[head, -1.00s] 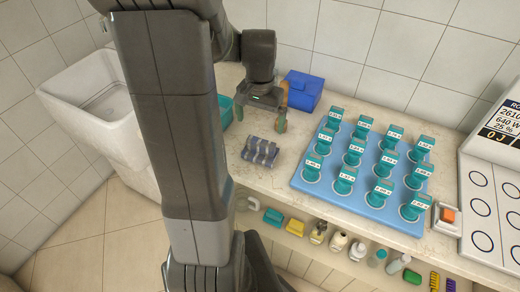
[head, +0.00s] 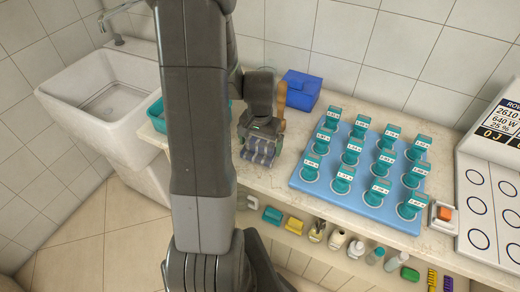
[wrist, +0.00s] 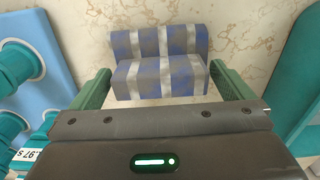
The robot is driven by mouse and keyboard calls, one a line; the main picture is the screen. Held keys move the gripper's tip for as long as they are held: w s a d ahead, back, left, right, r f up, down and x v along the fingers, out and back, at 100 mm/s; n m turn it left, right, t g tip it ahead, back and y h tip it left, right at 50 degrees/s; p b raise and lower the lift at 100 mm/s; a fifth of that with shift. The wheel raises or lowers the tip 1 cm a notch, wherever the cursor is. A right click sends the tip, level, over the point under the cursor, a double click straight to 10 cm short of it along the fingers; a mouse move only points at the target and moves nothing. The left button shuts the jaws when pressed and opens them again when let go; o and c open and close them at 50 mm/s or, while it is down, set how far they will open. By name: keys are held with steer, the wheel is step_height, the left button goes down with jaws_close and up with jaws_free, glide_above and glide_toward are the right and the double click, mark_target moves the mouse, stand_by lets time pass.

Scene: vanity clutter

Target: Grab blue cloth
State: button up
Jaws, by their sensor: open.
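The blue cloth (head: 259,152) is a folded, blue-grey piece with pale stripes lying on the counter. In the wrist view the cloth (wrist: 160,75) shows as two stepped layers just ahead of my gripper. My gripper (head: 259,150) is over the cloth, pointing down at it. In the wrist view its green fingers (wrist: 165,90) are apart, one at each side of the cloth. The cloth looks to lie between them; I cannot tell whether either finger touches it.
A blue tray (head: 300,186) with several teal-capped items stands to the right. A blue box (head: 302,90) and a wooden-handled item (head: 281,96) are behind. A teal container (head: 155,115) and the white sink (head: 100,95) are at the left. Small bottles line a shelf below.

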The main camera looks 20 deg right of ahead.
steer(key=c, duration=0.9)
